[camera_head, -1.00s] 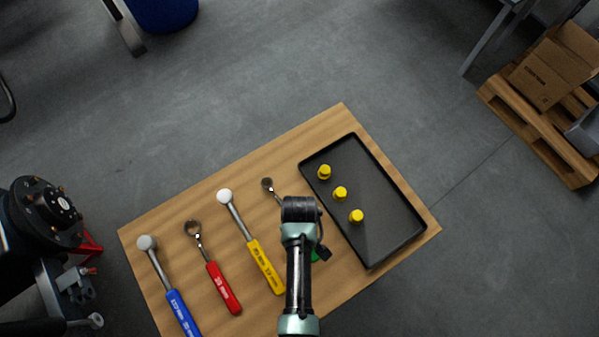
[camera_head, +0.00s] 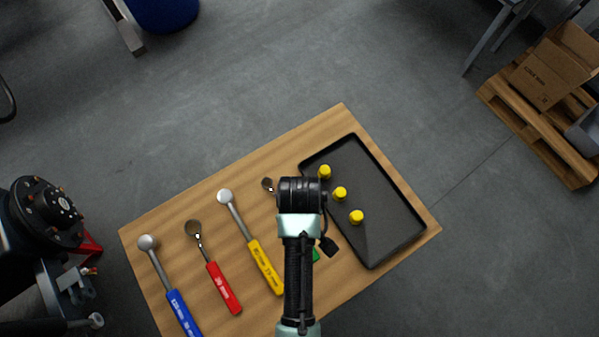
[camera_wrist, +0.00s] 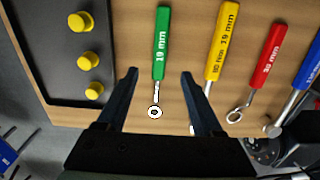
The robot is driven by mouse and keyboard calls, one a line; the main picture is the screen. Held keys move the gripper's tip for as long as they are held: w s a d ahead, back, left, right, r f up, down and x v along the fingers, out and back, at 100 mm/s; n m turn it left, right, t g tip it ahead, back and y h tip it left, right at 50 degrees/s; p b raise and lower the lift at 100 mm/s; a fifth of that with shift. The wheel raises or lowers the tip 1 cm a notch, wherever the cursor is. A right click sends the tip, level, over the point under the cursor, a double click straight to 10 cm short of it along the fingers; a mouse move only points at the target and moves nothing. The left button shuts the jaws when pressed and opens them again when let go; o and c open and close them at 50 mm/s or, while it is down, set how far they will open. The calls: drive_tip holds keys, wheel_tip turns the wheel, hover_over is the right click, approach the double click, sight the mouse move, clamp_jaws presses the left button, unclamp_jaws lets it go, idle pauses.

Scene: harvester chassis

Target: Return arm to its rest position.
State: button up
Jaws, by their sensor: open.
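My arm reaches up from the bottom edge over the wooden table (camera_head: 258,168) in the head view, with its dark wrist end above the table. My gripper (camera_wrist: 160,72) shows in the wrist view with its two dark fingers spread apart and nothing between them touching. Below the gap lies the green 19 mm wrench (camera_wrist: 162,45), flat on the table. In the head view my arm hides most of that wrench; only its ring end and a bit of green show.
A yellow wrench (camera_head: 262,262), a red wrench (camera_head: 222,288) and a blue wrench (camera_head: 180,312) lie on the table. A black tray (camera_head: 400,215) holds several yellow pieces (camera_head: 340,193). A dark hub (camera_head: 45,212) stands left of the table. A pallet (camera_head: 540,140) with a box is far right.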

drive_tip(key=shift+r, duration=1.15)
